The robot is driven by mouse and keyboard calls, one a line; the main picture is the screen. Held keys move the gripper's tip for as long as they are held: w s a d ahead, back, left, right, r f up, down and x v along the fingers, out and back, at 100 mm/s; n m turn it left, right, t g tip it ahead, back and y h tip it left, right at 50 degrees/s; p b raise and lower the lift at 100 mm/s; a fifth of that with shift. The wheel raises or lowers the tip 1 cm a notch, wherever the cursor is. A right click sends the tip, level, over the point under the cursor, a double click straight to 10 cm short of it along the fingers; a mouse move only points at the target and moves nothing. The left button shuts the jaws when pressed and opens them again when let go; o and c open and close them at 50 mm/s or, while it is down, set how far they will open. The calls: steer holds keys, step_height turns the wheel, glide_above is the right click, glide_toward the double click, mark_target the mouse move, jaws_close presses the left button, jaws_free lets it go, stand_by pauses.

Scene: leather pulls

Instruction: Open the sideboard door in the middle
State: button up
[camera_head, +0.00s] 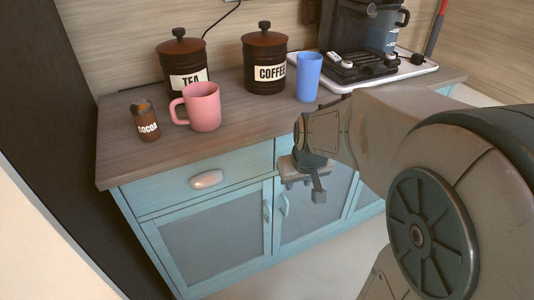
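The sideboard (140,162) has a wooden top, pale blue frames and grey door panels. Its middle door (315,208) is shut, with a small light blue upright handle (284,204) near its left edge. My gripper (304,190) is in front of the upper part of this door, above and to the right of the handle. Its fingers look apart with nothing between them, and it appears not to touch the handle. My gripper and arm hide part of the drawer front above and the door's upper part.
The left door (212,243) is shut, its handle (266,211) close beside the middle one. A drawer has a pinkish pull (207,179). On top stand a pink mug (203,108), blue cup (308,78), canisters (265,65) and coffee machine (350,40). Floor in front looks clear.

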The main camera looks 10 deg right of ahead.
steer(key=b, duration=0.5)
glide_toward(286, 206)
steer(key=b+x, duration=0.2)
steer(key=x, duration=0.2)
steer(key=b+x, duration=0.2)
steer(key=x, duration=0.1)
steer(key=b+x, duration=0.3)
steer(key=x, duration=0.1)
steer(key=shift+w+d+f, duration=0.15)
steer(key=shift+w+f, duration=0.05)
steer(key=shift+w, duration=0.2)
steer(key=shift+t, duration=0.3)
jaws_close()
